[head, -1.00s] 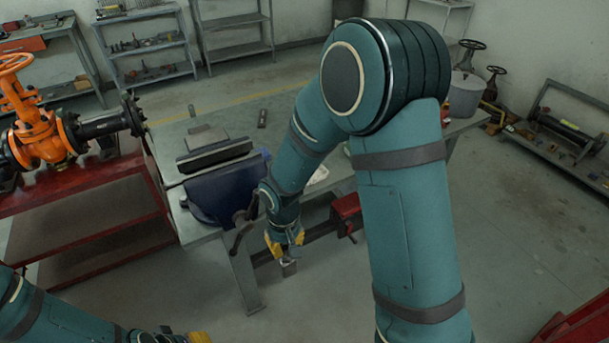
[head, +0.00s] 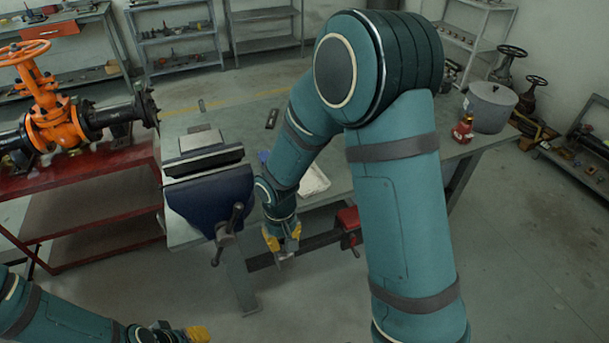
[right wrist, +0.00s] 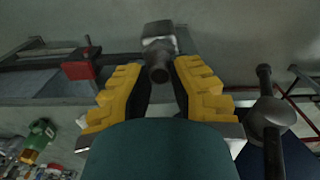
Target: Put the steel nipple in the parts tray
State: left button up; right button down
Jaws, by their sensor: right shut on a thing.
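My right gripper (head: 283,252) hangs in front of the workbench's front edge, between the blue vise and the red clamp. It is shut on a small grey metal piece, which looks like the steel nipple (right wrist: 159,62); in the right wrist view it shows between the yellow fingers, with a wider block-like end and a round dark end. A pale, shallow tray (head: 314,181), likely the parts tray, lies on the bench, partly hidden behind my right arm. My left gripper (head: 180,333) shows only in part at the bottom left; its opening is unclear.
The blue vise (head: 212,197) with its handle stands at the bench (head: 345,165) corner. A red clamp (head: 348,222) with a dark bar is at the front edge. A red bottle (head: 463,129) and grey pot (head: 490,106) stand at the right end. An orange valve (head: 52,115) is at left.

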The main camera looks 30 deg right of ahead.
aim_at(310, 185)
jog(key=l+u, duration=0.2)
jog(key=l, duration=0.35)
jog(key=l+u, duration=0.25)
jog(key=l, duration=0.25)
jog(key=k+l+u, duration=0.2)
jog(key=l, duration=0.3)
jog(key=i, duration=0.1)
